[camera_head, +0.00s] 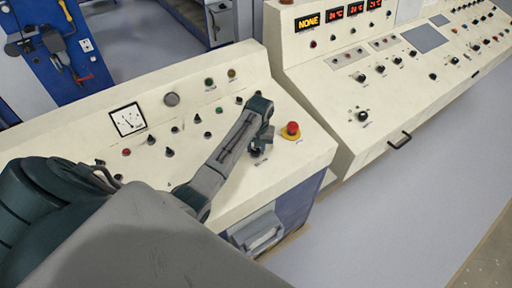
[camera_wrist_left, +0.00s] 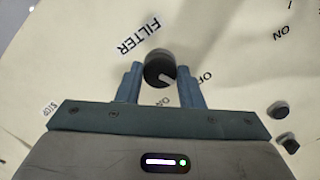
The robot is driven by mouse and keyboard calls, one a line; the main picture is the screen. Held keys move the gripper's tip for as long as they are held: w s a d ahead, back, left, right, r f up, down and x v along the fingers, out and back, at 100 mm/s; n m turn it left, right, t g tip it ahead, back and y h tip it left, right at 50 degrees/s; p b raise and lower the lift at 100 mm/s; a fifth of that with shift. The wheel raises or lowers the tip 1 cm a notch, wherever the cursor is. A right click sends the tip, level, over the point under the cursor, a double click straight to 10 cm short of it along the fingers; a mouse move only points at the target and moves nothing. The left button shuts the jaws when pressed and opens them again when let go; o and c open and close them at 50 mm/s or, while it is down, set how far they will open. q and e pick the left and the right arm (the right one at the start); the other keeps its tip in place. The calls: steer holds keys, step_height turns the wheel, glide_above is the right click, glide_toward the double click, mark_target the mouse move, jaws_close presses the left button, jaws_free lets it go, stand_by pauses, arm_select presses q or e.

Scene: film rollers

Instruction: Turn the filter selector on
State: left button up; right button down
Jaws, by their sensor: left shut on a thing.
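The filter selector (camera_wrist_left: 159,68) is a round black knob with a pale pointer line, beside the printed word FILTER in the left wrist view. My left gripper (camera_wrist_left: 160,78) has a finger on either side of this knob and is shut on it. In the head view the left gripper (camera_head: 260,143) is at the right part of the near cream console (camera_head: 303,142), and its arm covers part of the panel. The knob is mostly hidden there. OFF and ON marks are printed near the knob; the exact pointer setting is hard to tell. My right gripper is not in view.
A red emergency button (camera_head: 291,129) on a yellow base stands just right of the left gripper. Several small knobs and a dial gauge (camera_head: 128,120) lie to the left. A second console (camera_head: 350,100) with red displays stands at the right, with grey floor (camera_head: 375,220) in front.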

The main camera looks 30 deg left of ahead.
arm_select(q)
steer(key=m, duration=0.5)
steer(key=m+y, duration=0.1)
steer(key=m, duration=0.4)
steer(key=shift+d+m, duration=0.1)
steer(key=shift+m, duration=0.2)
stand_by(0.4)
steer(key=o, duration=1)
steer(key=shift+c, duration=0.2)
